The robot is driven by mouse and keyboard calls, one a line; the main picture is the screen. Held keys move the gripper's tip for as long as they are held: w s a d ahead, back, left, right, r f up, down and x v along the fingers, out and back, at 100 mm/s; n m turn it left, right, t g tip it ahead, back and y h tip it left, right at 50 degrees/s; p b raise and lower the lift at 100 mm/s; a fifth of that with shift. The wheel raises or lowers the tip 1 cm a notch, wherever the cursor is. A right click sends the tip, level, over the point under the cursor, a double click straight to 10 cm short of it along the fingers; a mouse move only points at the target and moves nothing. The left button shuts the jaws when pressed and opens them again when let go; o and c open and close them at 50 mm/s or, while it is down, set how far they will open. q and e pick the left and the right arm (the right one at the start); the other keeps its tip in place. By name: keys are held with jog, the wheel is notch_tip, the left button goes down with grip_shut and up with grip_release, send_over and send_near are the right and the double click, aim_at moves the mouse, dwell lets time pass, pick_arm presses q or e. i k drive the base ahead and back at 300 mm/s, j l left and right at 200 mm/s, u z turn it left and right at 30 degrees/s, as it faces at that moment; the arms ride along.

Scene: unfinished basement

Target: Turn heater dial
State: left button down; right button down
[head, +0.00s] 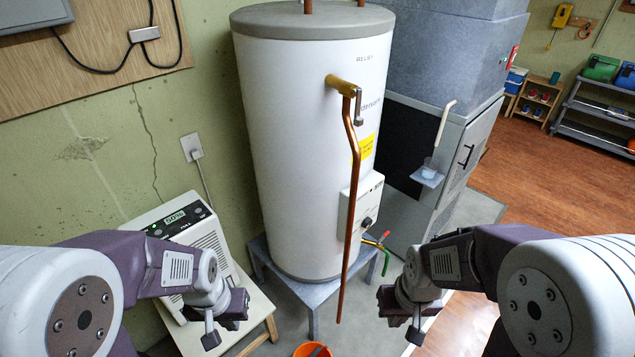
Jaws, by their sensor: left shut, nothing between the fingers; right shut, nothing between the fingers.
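A tall white water heater (295,140) with a grey top stands upright on a grey stand in the middle of the head view. A light control box (371,200) is on its lower right front, with a small black dial (367,222) on it. A copper pipe hangs in front of the box's left edge. My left gripper (226,325) is shut and empty, low to the left of the heater. My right gripper (402,325) is shut and empty, low to the right, below the dial and apart from it.
A drain valve with a red handle and green hose (384,245) sits below the dial. The copper pipe (351,190) runs down the heater's front. A dehumidifier (188,230) rests on a small table at left. An orange bucket (312,350) stands at the bottom. A grey furnace (440,150) is at right.

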aim_at(368, 221)
jog(key=i+l+u, duration=0.15)
jog(key=u, duration=0.3)
jog(key=i+l+u, duration=0.1)
jog(key=l+u, duration=0.35)
jog(key=j, duration=0.1)
